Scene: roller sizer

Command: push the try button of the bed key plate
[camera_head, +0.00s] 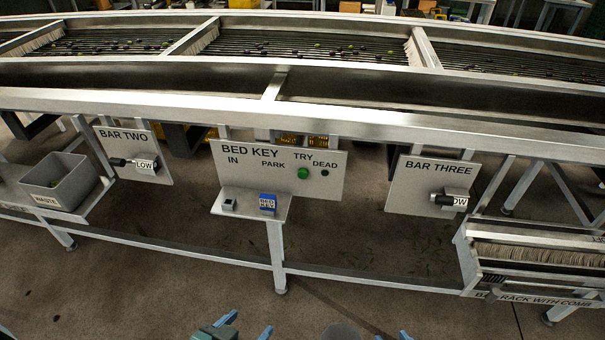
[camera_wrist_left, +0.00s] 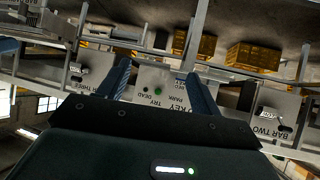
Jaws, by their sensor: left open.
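The bed key plate (camera_head: 275,178) is a pale panel under the machine's front rail, marked IN, PARK, TRY and DEAD. The try button (camera_head: 303,173) is a round green button under TRY; it also shows upside down in the left wrist view (camera_wrist_left: 159,90). My left gripper (camera_head: 248,325) is open and empty at the bottom of the head view, well short of the plate. In the left wrist view the plate shows between its fingers. My right gripper (camera_head: 392,336) barely shows at the bottom edge, its tips apart.
The bar two plate (camera_head: 130,170) and bar three plate (camera_head: 410,190) carry protruding handles. The floor before the plate is clear.

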